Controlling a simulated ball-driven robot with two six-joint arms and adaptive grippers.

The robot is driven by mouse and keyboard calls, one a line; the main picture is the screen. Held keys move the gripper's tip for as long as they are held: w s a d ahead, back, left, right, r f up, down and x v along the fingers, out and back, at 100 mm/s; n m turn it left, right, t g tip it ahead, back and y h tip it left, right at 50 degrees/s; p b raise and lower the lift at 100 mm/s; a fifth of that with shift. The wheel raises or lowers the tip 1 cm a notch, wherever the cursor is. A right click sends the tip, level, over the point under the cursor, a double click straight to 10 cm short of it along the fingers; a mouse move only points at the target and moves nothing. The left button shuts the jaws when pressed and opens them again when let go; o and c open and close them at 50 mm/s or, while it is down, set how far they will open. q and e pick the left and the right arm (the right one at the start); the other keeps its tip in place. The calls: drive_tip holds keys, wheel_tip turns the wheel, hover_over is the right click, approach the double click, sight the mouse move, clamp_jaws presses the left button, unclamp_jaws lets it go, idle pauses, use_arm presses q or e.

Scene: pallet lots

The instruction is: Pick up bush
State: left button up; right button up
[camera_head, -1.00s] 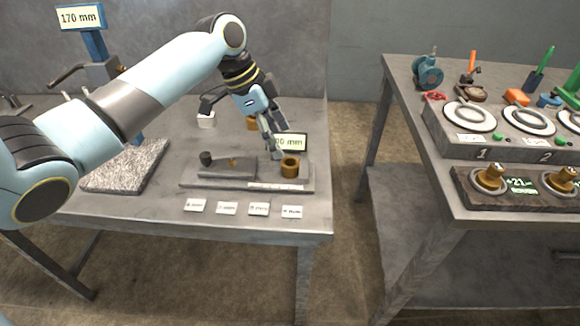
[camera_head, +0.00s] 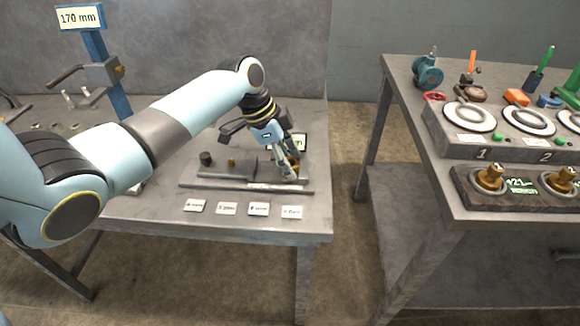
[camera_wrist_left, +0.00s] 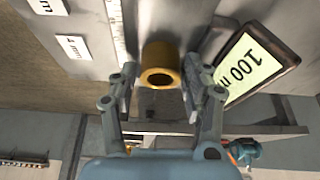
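The bush is a short brass-coloured ring with a hole through it. In the left wrist view the bush (camera_wrist_left: 160,58) lies between my left gripper's two fingertips (camera_wrist_left: 160,72), with a narrow gap showing on each side. In the head view the bush (camera_head: 295,161) is partly hidden behind the fingers, at the right end of a grey fixture plate (camera_head: 225,184) on the left table. My left gripper (camera_head: 290,173) points down at it and is open. My right gripper is not in view.
A "100 mm" display (camera_wrist_left: 250,68) stands close beside the bush. A dark post (camera_head: 206,158) and a small brass piece (camera_head: 231,162) are on the fixture. Several white labels lie along the table front. A second table stands right, across a gap.

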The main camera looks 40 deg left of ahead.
use_arm(q)
clamp_jaws()
drive_tip(key=shift+r, duration=0.1)
